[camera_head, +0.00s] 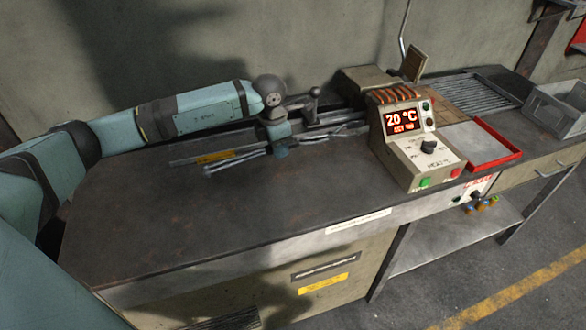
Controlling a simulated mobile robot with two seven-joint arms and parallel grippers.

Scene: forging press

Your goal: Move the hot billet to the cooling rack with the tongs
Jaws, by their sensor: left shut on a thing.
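My left gripper (280,146) is shut on the metal tongs (236,161) above the dark bench top. The tongs' handles stick out to the left of the gripper, and their other end points right toward the control box. A slatted metal rack (470,97), which looks like the cooling rack, lies at the back right of the bench. I cannot make out the hot billet. Orange-lit coils (394,93) show at the top of the control box. My right gripper is not in view.
The control box (413,153) reads 20 °C and stands mid-bench. Behind it is a beige housing with a raised flap (413,63). A red-edged tray (507,143) and a grey bin (543,112) stand at the right. The front left bench (200,215) is clear.

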